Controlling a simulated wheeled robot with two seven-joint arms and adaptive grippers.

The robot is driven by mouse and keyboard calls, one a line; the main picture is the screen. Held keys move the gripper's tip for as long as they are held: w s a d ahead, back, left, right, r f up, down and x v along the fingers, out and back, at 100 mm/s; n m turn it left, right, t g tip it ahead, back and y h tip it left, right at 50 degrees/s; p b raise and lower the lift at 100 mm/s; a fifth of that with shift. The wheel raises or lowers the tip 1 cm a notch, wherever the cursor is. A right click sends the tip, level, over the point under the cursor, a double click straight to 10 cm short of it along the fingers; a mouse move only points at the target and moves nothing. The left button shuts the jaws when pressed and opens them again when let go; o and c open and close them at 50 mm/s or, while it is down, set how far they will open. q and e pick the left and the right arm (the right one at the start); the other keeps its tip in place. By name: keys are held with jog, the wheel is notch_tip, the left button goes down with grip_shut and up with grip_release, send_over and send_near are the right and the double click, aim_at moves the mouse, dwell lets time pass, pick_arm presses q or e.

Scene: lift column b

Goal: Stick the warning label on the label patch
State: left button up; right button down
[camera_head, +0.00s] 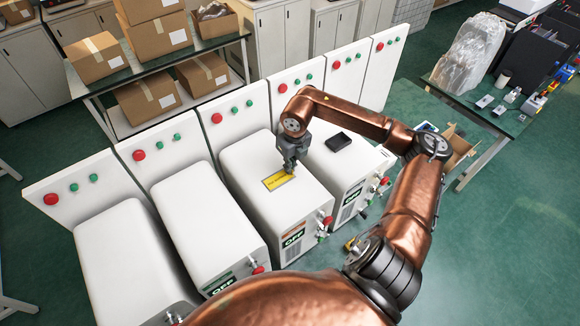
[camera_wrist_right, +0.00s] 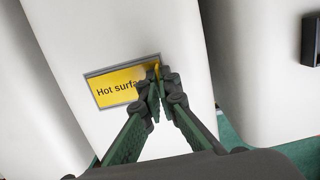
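The yellow warning label (camera_head: 279,180), reading "Hot surfa…" with its end hidden, lies on top of a white machine (camera_head: 245,165). In the right wrist view the label (camera_wrist_right: 112,88) lies over the label patch (camera_wrist_right: 120,65), whose thin grey border shows around it. My right gripper (camera_head: 290,168) is over the label's right end. Its fingertips (camera_wrist_right: 163,82) are close together there, with a bit of yellow standing up between them; they appear shut on the label's edge. They hide the end of the text. My left gripper is not in view.
A small black box (camera_head: 338,141) sits on the neighbouring machine to the right. Several similar white machines stand in a row with upright button panels behind. A shelf (camera_head: 205,45) with cardboard boxes is at the back, and a cluttered green table (camera_head: 470,95) at the right.

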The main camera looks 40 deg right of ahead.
jog(key=c, duration=2.6)
grip_release()
jog(key=shift+c, duration=0.2)
jog(key=o, duration=0.6)
jog(key=shift+c, duration=0.2)
notch_tip(320, 180, up, 12)
jog(key=s, duration=0.1)
jog(key=shift+s, duration=0.25)
jog(key=shift+f, duration=0.1)
